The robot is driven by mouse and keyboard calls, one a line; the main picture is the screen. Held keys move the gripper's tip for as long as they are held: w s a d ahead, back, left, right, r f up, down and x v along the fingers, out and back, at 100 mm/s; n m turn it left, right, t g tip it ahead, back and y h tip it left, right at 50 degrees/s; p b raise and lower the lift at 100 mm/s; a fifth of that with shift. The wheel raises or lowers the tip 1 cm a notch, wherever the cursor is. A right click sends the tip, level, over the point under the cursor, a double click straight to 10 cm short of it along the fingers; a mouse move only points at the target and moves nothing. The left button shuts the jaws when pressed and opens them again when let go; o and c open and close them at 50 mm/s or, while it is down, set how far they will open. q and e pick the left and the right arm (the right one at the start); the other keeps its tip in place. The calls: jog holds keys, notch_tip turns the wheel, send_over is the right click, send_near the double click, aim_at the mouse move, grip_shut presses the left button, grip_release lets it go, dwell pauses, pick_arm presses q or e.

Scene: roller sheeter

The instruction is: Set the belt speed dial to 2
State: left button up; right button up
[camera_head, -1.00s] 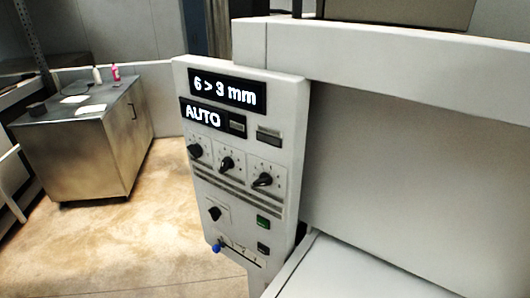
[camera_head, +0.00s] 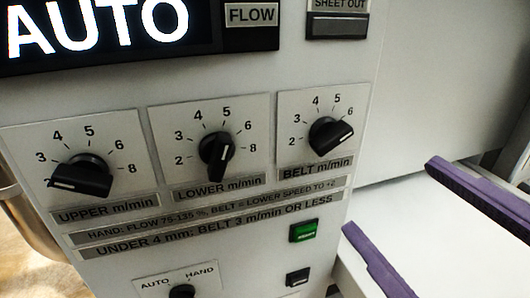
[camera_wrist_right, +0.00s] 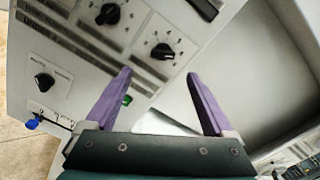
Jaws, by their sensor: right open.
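The belt speed dial (camera_head: 330,135) is a black knob marked "BELT m/min" on the light panel, with 2, 3, 4, 5 and 6 readable around it. Its white-marked pointer reaches to the right, past 6, and covers the spot there. It also shows in the right wrist view (camera_wrist_right: 162,51), just beyond the fingertips. My right gripper (camera_head: 388,196) has two purple fingers, spread and empty, to the lower right of the dial and apart from it. The right wrist view shows its fingers (camera_wrist_right: 159,76) with a wide gap. My left gripper is out of view.
The upper dial (camera_head: 82,175) and lower dial (camera_head: 217,148) sit left of the belt dial. Below are a green button (camera_head: 303,231), a black button (camera_head: 298,277) and the AUTO/HAND knob (camera_head: 182,291). A blue-tipped lever (camera_wrist_right: 32,123) sticks out low on the panel.

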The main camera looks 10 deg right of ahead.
aim_at(337, 143)
jog(key=p+x, duration=0.1)
jog(key=x, duration=0.2)
jog(key=p+x, duration=0.1)
jog(key=x, duration=0.2)
jog(key=p+x, duration=0.1)
jog(key=x, duration=0.2)
jog(key=shift+d, duration=0.4)
jog(key=shift+w+a, duration=0.1)
jog(key=shift+w, duration=0.4)
jog(key=c, duration=1.4)
